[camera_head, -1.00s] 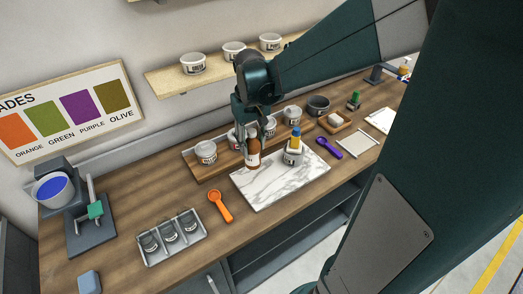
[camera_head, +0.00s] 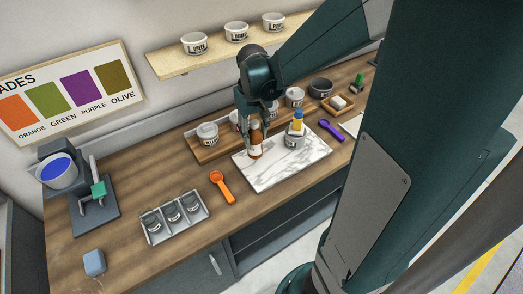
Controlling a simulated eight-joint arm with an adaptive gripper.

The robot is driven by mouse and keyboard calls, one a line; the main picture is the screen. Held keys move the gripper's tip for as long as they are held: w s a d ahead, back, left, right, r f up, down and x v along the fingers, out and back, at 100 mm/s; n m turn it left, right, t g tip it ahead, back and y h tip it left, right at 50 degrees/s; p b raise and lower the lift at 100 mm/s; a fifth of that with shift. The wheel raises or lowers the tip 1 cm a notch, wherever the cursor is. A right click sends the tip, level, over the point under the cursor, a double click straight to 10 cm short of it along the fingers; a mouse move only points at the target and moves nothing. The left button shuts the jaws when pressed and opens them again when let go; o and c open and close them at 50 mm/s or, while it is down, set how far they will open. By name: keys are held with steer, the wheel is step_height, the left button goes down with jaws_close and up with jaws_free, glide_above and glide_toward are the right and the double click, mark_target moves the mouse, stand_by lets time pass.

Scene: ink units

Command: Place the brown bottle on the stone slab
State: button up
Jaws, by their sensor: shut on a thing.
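The brown bottle (camera_head: 255,144) with a white label is upright between the fingers of my gripper (camera_head: 253,130), over the left back part of the stone slab. My gripper points down and is shut on the bottle's upper part. The stone slab (camera_head: 276,175) is a white, grey-veined rectangle on the wooden counter. The bottle's base appears at the slab's surface; I cannot tell whether it touches. A grey jar (camera_head: 294,142) with a yellow and blue thing (camera_head: 297,122) above it stands on the slab, right of the bottle.
A wooden board (camera_head: 202,157) with several white tubs lies behind the slab. A tray of dark jars (camera_head: 175,217) is at front left. My arm hides the counter's right end.

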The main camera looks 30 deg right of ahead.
mark_target(254, 122)
steer(key=shift+f, duration=2)
steer(key=shift+f, duration=0.1)
steer(key=shift+f, duration=1.95)
steer(key=shift+f, duration=0.15)
steer(key=o, duration=1.1)
steer(key=shift+r, duration=6.15)
